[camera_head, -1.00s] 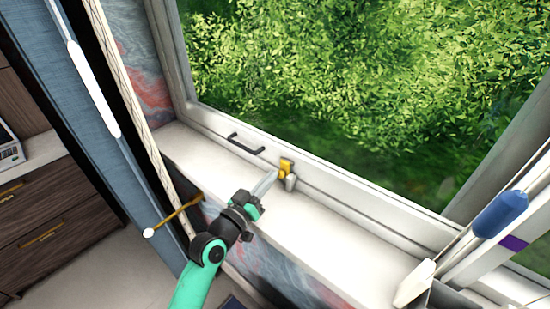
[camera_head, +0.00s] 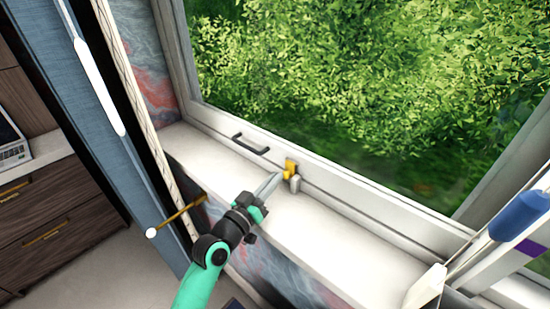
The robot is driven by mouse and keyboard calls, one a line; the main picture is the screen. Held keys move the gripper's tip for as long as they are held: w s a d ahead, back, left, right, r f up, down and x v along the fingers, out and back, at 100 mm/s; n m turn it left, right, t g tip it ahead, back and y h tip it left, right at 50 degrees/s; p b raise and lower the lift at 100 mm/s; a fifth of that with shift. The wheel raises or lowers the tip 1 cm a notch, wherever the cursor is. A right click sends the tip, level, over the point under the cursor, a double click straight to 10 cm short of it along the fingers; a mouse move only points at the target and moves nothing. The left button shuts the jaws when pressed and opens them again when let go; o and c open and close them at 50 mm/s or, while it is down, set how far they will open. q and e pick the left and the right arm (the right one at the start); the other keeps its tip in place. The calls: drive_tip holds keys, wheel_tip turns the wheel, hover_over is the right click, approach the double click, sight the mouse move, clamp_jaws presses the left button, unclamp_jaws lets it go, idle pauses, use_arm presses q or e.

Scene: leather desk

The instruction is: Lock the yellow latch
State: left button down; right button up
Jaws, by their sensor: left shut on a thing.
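The yellow latch (camera_head: 290,168) sits on the lower window frame beside a small grey metal catch (camera_head: 295,184). My left gripper (camera_head: 276,179) reaches in from below, over the white sill. Its pale fingers are close together, with their tips at the left side of the latch. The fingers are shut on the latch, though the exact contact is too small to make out. My right gripper is not in view.
A black handle (camera_head: 250,144) is fixed to the frame left of the latch. The white sill (camera_head: 330,233) is clear to the right. A tool with a blue handle (camera_head: 520,216) stands at the right. A brass rod (camera_head: 180,216) lies left of my arm.

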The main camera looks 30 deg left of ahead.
use_arm(q)
drive_tip(key=shift+s+d+f+p, duration=0.15)
drive_tip(key=shift+s+f+p, duration=0.2)
drive_tip(key=shift+s+f, duration=0.15)
drive_tip(key=s+p, duration=0.1)
drive_tip(key=s, duration=0.9)
drive_tip(key=shift+s+a+p, duration=0.3)
drive_tip(key=shift+p, duration=0.1)
